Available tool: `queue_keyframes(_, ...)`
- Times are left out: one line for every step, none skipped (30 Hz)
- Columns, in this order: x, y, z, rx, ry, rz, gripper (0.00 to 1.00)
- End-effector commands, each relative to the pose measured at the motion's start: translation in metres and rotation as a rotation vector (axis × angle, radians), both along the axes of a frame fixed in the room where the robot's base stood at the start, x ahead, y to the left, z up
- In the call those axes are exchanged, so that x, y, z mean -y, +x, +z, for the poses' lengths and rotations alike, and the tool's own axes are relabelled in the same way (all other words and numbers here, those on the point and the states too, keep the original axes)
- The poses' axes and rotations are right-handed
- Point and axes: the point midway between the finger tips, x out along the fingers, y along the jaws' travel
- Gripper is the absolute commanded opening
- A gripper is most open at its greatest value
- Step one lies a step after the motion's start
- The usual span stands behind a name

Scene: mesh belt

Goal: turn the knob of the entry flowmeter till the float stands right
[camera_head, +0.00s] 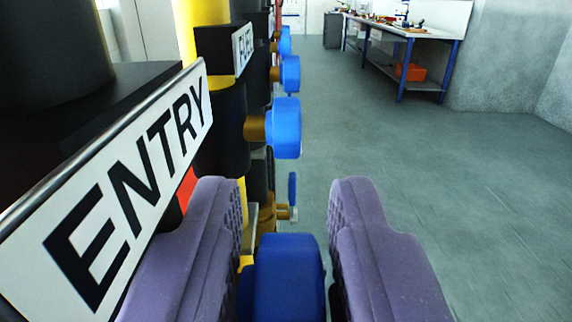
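A white plate reading "ENTRY" (130,195) fills the left of the view. A blue knob (287,280) sits below it at the bottom middle, between the two purple fingers of my gripper (285,215). The fingers are apart, one on each side of the knob. A gap shows at the right finger; whether the left finger touches the knob I cannot tell. The float and scale of the entry flowmeter are not in view.
Further blue knobs on brass stems (284,128) stick out in a row beyond, beside a second plate (242,48). A workbench (410,32) with an orange bin (410,72) stands at the back right. The grey floor (430,170) on the right is clear.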

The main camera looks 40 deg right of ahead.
Motion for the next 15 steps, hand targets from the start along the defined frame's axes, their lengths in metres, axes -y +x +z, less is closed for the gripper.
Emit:
queue_keyframes(0.0016, 0.0015, -0.0004, -0.001, 0.0, -0.001, 0.3)
queue_keyframes(0.0022, 0.0021, -0.0004, -0.001, 0.0, -0.001, 0.3)
queue_keyframes(0.0023, 0.0025, -0.0003, -0.001, 0.0, -0.001, 0.3)
queue_keyframes(0.0024, 0.0026, -0.0003, -0.001, 0.0, 0.0, 0.3)
queue_keyframes(0.0022, 0.0026, -0.0003, -0.001, 0.0, 0.0, 0.3)
queue_keyframes(0.0022, 0.0026, -0.0002, -0.001, 0.0, 0.0, 0.3)
queue_keyframes(0.0022, 0.0025, -0.0002, -0.001, 0.0, 0.0, 0.3)
queue_keyframes(0.0022, 0.0025, -0.0001, -0.001, 0.001, 0.0, 0.3)
queue_keyframes(0.0021, 0.0024, -0.0001, -0.001, 0.001, 0.0, 0.23)
queue_keyframes(0.002, 0.0025, -0.0001, -0.001, 0.001, 0.0, 0.16)
queue_keyframes(0.002, 0.0025, -0.0001, -0.001, 0.001, 0.0, 0.09)
queue_keyframes(0.002, 0.0025, -0.0001, -0.001, 0.001, 0.0, 0.0)
queue_keyframes(0.002, 0.0024, -0.0001, -0.001, 0.001, 0.0, 0.0)
queue_keyframes(0.002, 0.0024, -0.0001, -0.001, 0.001, 0.0, 0.0)
queue_keyframes(0.002, 0.0024, -0.0001, -0.001, 0.001, 0.0, 0.0)
